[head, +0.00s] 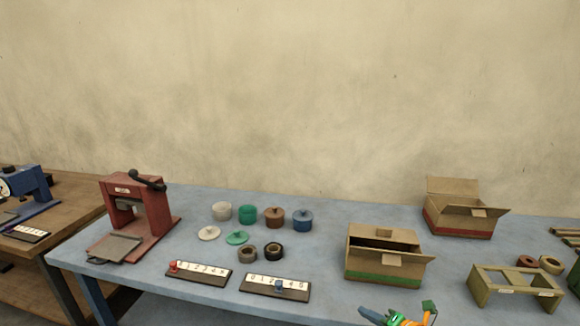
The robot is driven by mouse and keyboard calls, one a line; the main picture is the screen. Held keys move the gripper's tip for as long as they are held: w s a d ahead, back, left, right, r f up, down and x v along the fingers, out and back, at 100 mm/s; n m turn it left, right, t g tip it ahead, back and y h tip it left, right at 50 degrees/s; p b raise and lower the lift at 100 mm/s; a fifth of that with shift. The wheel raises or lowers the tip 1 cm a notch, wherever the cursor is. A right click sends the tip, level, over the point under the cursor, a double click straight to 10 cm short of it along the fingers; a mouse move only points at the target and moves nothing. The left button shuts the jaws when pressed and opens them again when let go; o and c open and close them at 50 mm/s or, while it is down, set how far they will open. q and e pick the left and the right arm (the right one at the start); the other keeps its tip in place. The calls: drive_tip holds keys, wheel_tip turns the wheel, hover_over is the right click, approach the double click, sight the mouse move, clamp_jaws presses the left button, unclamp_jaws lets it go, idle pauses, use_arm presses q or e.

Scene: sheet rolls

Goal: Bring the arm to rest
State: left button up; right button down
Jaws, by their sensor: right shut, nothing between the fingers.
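My right gripper (398,317) shows at the bottom edge, right of the middle, in front of the open carton with the green stripe (385,277). My left gripper is not in view.
A red press (137,215) stands at the left. A red-striped carton (462,212) and olive rack (515,287) are at right.

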drive_tip(key=s+f+m+g+h, duration=0.3)
drive_tip(key=s+f+m+h, duration=0.2)
drive_tip(key=s+f+m, duration=1.3)
drive_tip(key=s+a+f+m+g, duration=0.1)
drive_tip(key=s+f+m+g, duration=0.1)
drive_tip(key=s, duration=0.7)
drive_tip(key=s+a+f+m+g, duration=0.1)
drive_tip(key=s+f, duration=0.4)
drive_tip(key=s, duration=0.5)
drive_tip(key=s+a+f+m+g, duration=0.2)
drive_tip(key=s+f+m+g, duration=0.1)
drive_tip(key=s, duration=0.7)
drive_tip(key=shift+f+g, duration=0.5)
drive_tip(key=shift+g, duration=0.1)
